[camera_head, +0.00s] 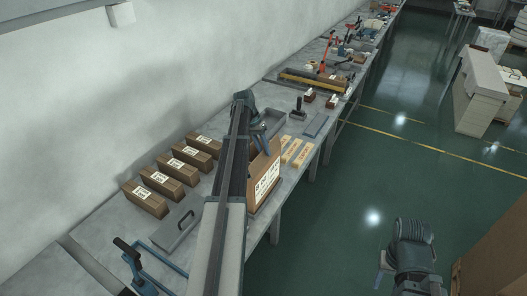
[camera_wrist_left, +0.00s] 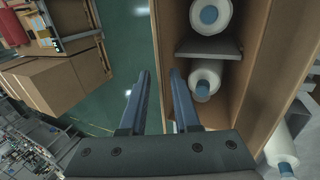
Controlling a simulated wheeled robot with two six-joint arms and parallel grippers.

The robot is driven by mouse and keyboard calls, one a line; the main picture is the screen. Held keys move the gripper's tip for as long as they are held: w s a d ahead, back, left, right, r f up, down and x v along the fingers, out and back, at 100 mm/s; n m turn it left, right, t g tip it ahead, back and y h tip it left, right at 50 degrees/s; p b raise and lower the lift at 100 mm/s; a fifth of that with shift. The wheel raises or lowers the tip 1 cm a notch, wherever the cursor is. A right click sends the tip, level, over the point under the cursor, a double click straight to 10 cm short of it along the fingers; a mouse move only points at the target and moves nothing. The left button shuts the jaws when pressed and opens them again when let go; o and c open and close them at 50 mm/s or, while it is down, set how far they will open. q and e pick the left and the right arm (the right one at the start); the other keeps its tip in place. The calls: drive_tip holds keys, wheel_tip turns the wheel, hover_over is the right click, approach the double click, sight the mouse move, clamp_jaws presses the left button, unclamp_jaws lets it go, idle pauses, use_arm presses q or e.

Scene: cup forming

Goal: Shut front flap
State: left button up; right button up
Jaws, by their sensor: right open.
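An open brown cardboard box (camera_wrist_left: 250,40) fills the right of the left wrist view, with white rolled or stacked pieces (camera_wrist_left: 205,78) inside. Its upright cardboard edge (camera_wrist_left: 168,45) lies ahead of the gap between my left fingers; I cannot tell which panel is the front flap. In the head view a labelled brown box (camera_head: 267,186) stands at the bench edge, partly hidden by my left arm. My left gripper (camera_head: 263,141) is over it; its two fingers (camera_wrist_left: 160,100) are apart with nothing clearly held. My right gripper (camera_head: 385,268) is open, over the floor, away from the box.
Several closed labelled boxes (camera_head: 147,198) stand in a row along the wall side of the bench. Two yellowish packs (camera_head: 297,152) and a grey tray (camera_head: 316,125) lie beyond the box. A grey lidded plate (camera_head: 178,226) lies nearer. The green floor (camera_head: 350,190) beside the bench is clear.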

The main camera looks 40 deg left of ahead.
use_arm(q)
clamp_jaws()
idle(1.2)
